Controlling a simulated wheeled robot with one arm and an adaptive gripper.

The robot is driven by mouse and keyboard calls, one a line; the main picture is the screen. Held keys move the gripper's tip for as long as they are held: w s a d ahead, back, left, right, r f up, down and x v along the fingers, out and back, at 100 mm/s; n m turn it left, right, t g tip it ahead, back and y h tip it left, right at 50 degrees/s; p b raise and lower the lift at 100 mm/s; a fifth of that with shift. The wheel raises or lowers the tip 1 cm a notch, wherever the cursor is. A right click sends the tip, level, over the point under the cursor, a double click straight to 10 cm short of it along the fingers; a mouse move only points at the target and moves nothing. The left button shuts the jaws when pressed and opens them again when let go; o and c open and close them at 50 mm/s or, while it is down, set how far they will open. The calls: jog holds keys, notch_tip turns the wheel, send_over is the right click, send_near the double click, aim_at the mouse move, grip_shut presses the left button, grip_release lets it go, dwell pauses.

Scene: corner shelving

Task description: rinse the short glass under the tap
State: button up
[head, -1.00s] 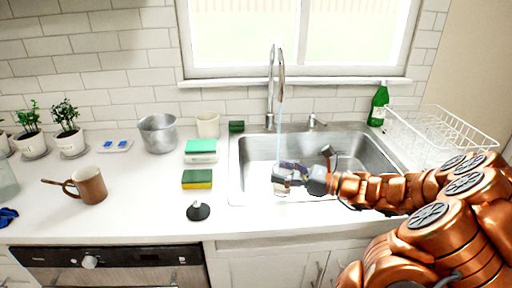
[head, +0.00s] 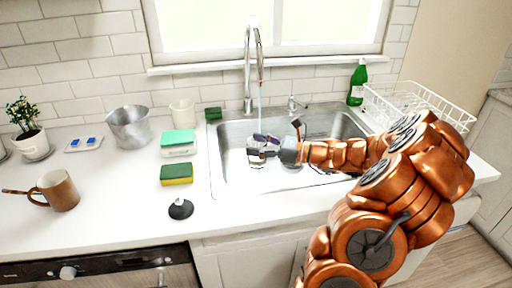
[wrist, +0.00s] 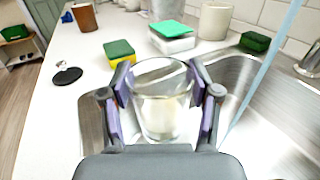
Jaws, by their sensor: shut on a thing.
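The short glass (wrist: 162,108) is clear and sits between the fingers of my gripper (wrist: 165,92) in the wrist view, upright or slightly tilted. My gripper (head: 262,146) is shut on it over the sink basin (head: 226,168) in the head view, where the glass is hard to make out. The tap (head: 248,70) stands behind the sink, and a stream of water (head: 261,103) falls from its spout towards my gripper. In the wrist view the stream (wrist: 262,72) passes to the right of the glass, apart from its visible rim.
Sponges (head: 177,174), a black stopper (head: 181,209), a white cup (head: 182,112), a metal pot (head: 130,127) and a brown mug (head: 58,190) stand left of the sink. A green bottle (head: 357,83) and a white dish rack (head: 420,104) are at the right.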

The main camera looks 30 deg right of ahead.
jog(key=w+d+f+p, duration=0.1)
jog(key=w+d+p, duration=0.2)
jog(key=w+d, duration=0.3)
jog(key=shift+w+d+f, duration=0.15)
jog(key=shift+w+f, duration=0.25)
jog(key=shift+w, duration=0.4)
dwell(0.4)
jog(key=shift+s+d+p, duration=0.3)
jog(key=shift+s+d, duration=0.1)
jog(key=shift+d, duration=0.05)
dwell(0.4)
jog(key=shift+w+a, duration=0.25)
jog(key=shift+w+a, duration=0.15)
jog(key=shift+a, duration=0.05)
jog(key=shift+d, duration=0.15)
dwell(0.4)
jog(key=shift+s+d+p, duration=0.25)
jog(key=shift+s+p, duration=0.1)
jog(key=shift+p, duration=0.1)
